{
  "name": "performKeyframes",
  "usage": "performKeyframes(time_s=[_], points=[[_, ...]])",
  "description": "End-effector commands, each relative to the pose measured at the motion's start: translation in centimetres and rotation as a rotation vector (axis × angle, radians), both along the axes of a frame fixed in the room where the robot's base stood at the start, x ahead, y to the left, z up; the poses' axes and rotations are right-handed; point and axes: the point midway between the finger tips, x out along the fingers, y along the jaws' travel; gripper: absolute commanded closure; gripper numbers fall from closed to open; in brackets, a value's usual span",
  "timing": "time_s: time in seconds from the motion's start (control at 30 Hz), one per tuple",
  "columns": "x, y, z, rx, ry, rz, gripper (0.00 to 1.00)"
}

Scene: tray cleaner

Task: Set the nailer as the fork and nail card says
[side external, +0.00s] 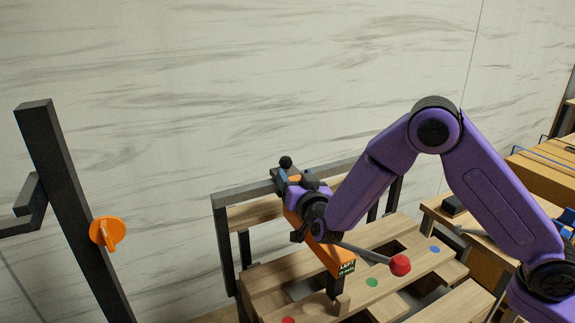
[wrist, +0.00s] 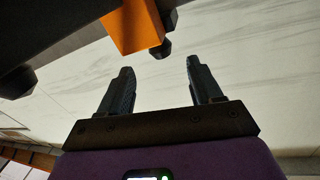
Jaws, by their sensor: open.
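An orange machine body (side external: 326,252), which looks like the nailer, stands over the wooden pallet. My gripper (side external: 286,179) is at the machine's upper end, partly hidden by my wrist. In the wrist view my gripper (wrist: 159,85) is open and empty, an orange block (wrist: 132,27) beyond its fingertips. I see no readable card.
A dark post (side external: 62,190) at the left carries an orange rotary knob (side external: 105,233). A red dot (side external: 288,320) lies at the pallet's near edge. A dark metal frame (side external: 228,245) stands behind the pallet (side external: 270,277). A wooden bench (side external: 545,175) is at the right.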

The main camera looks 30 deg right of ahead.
Motion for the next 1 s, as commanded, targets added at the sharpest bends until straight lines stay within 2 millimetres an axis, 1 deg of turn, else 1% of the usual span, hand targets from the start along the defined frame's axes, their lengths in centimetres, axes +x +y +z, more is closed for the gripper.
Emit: performKeyframes(time_s=[0.03,0.2,0.4,0.6,0.87,0.9,0.97,1.0], points=[[1.0,-0.2,0.0,0.001,-0.001,-0.001,0.36],[3.7,-0.8,0.0,0.0,-0.002,-0.001,0.36],[6.0,-1.2,0.0,0.0,0.0,0.0,0.36],[6.9,-1.4,0.0,-0.001,0.0,0.001,0.36],[7.0,-1.4,0.0,-0.001,0.0,0.001,0.36],[7.0,-1.4,0.0,-0.001,0.0,0.001,0.39],[7.0,-1.4,0.0,-0.001,0.0,0.001,0.58],[7.0,-1.4,0.0,-0.001,0.0,0.001,0.71]])
